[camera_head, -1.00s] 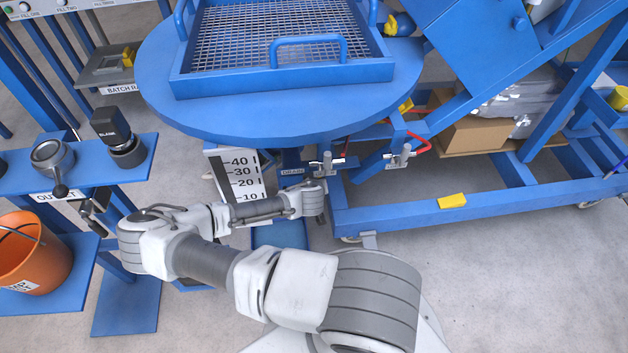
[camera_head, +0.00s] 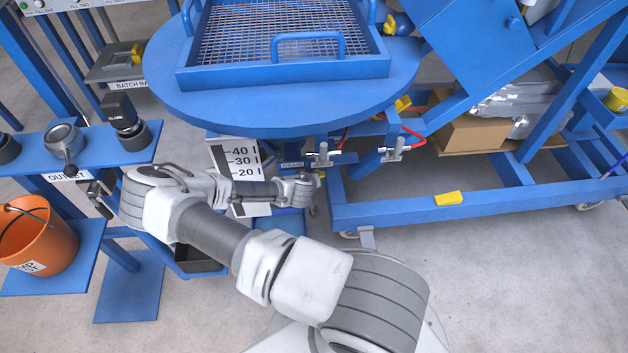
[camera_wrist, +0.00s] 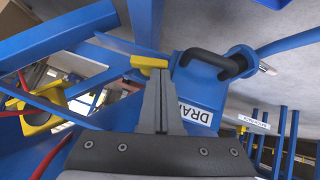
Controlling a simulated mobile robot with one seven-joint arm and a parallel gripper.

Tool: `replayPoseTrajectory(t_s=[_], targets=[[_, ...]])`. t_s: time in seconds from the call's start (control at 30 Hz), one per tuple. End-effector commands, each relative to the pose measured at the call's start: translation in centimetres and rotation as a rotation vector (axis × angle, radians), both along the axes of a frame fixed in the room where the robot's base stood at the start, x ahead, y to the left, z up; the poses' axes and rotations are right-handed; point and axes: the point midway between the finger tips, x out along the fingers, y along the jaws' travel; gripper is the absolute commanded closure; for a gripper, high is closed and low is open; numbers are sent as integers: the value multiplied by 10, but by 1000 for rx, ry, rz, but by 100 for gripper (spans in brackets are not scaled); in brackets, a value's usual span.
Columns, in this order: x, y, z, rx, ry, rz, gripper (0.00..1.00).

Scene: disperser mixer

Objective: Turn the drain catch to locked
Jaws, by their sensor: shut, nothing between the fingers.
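A small yellow lever (camera_wrist: 149,62), which looks like the drain catch, lies crosswise at my fingertips. A bent black handle or pipe (camera_wrist: 212,62) is just right of it. My gripper (camera_wrist: 163,75) is shut and empty, its tips at the lever's right end; I cannot tell whether they touch. In the head view my wrist hides the catch.
Two metal toggle clamps (camera_head: 322,154) (camera_head: 394,150) hang near the round blue table's (camera_head: 290,115) underside. A blue frame (camera_head: 400,213) runs to the right. An orange bucket (camera_head: 40,245) and the outlet shelf stand left. The floor at lower right is clear.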

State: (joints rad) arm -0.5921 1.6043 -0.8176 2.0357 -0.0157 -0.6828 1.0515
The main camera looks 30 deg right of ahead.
Motion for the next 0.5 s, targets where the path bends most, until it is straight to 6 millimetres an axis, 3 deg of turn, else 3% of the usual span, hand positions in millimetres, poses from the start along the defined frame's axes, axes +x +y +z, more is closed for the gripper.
replayPoseTrajectory(t_s=[0.5], targets=[[7,5,-6,3,-3,-2,100]])
